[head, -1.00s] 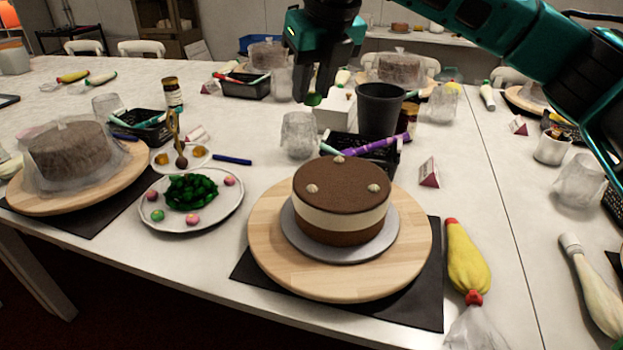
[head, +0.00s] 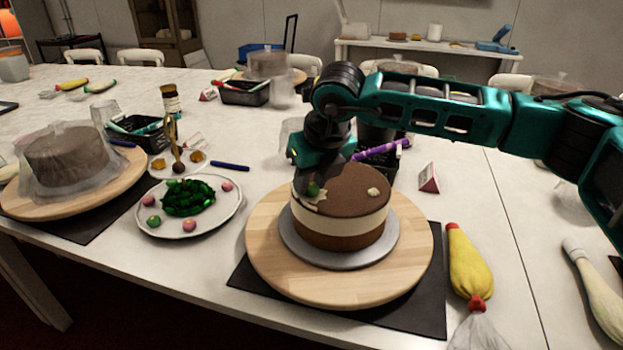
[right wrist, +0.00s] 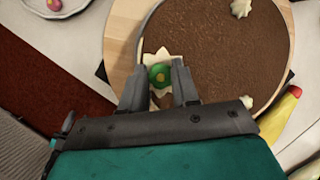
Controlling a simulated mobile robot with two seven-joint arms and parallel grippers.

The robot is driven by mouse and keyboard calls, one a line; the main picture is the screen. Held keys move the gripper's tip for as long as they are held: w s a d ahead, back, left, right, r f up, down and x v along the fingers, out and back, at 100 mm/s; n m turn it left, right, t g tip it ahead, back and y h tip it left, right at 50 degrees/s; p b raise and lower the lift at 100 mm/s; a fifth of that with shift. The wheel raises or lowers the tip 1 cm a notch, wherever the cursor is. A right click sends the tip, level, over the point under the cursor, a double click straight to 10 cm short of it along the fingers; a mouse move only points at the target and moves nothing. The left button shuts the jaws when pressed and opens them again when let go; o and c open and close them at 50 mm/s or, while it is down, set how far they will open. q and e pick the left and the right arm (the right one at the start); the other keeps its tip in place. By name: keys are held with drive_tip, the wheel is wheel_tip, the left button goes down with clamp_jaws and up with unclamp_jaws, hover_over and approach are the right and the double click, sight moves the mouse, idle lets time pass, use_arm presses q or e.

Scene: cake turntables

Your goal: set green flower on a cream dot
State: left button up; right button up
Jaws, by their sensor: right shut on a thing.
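The brown cake (head: 342,237) with a cream band stands on a grey board on the wooden turntable (head: 275,275). My right gripper (head: 318,180) is over the cake's left part, pointing down. It is shut on the green flower (right wrist: 159,74), which also shows in the head view (head: 312,189). The flower is right over the left cream dot (right wrist: 161,57); I cannot tell whether they touch. A right cream dot (head: 374,191) is bare. In the right wrist view, other dots show at the top (right wrist: 241,8) and lower right (right wrist: 231,115). My left gripper is out of view.
A plate (head: 228,214) with green leaves and several small flowers is left of the turntable. A yellow piping bag (head: 468,265) lies to the right. A black tray with a purple pen (head: 376,150) is behind the cake. A covered cake (head: 65,158) stands at far left.

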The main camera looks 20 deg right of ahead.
drive_tip(key=shift+f, duration=0.1)
drive_tip(key=shift+f, duration=0.15)
drive_tip(key=o, duration=1)
drive_tip(key=shift+r, duration=0.2)
drive_tip(key=shift+r, duration=0.3)
drive_tip(key=a+v, duration=0.1)
drive_tip(key=v, duration=1)
drive_tip(key=shift+s+d+r+p, duration=0.2)
drive_tip(key=shift+d+p, duration=0.2)
drive_tip(key=shift+d, duration=0.1)
